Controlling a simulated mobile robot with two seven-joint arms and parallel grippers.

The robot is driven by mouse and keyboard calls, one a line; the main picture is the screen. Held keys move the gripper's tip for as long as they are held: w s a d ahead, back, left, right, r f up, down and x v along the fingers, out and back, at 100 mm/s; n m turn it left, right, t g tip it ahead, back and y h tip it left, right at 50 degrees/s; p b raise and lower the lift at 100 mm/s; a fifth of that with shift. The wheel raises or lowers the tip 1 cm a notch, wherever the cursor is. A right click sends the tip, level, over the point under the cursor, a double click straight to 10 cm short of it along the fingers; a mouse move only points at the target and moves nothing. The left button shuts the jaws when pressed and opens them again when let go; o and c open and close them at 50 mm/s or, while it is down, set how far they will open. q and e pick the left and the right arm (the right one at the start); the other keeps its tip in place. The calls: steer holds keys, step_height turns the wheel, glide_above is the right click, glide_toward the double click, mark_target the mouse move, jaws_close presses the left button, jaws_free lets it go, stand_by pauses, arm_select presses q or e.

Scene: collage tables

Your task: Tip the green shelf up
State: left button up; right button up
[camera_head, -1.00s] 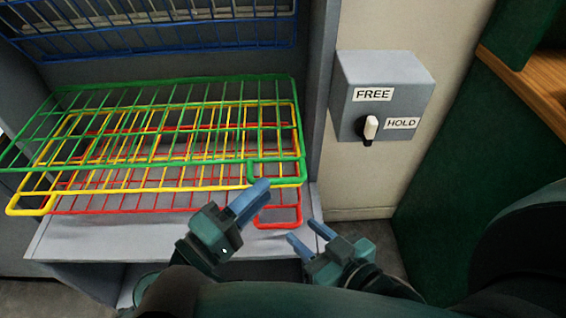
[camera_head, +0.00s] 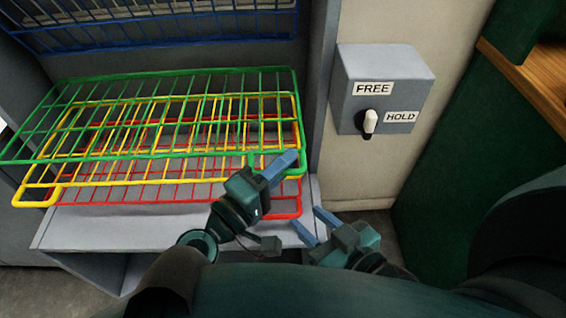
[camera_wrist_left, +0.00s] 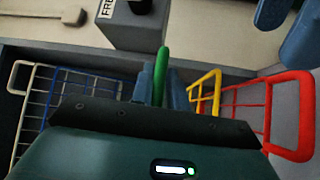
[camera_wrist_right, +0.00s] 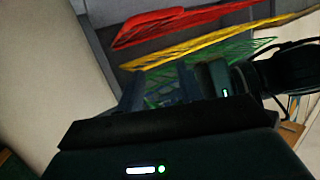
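The green shelf (camera_head: 110,111) is a wire rack. It lies roughly level above the yellow shelf (camera_head: 48,197) and the red shelf (camera_head: 150,196). My left gripper (camera_head: 283,168) is at its front right corner. In the left wrist view a green bar of it (camera_wrist_left: 162,62) stands between the two fingers (camera_wrist_left: 160,88), which close tightly on it. My right gripper (camera_head: 314,226) is open and empty, below and in front of the corner. It also shows open in the right wrist view (camera_wrist_right: 158,88).
A blue wire shelf (camera_head: 160,30) stands tilted up at the back. A grey box (camera_head: 385,80) with FREE and HOLD labels and a white-tipped lever (camera_head: 370,122) is on the wall at right. The cabinet's right side wall (camera_head: 320,90) is close to the left gripper.

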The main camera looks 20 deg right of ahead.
arm_select(q)
jaws_close()
steer(key=shift+r, duration=0.2)
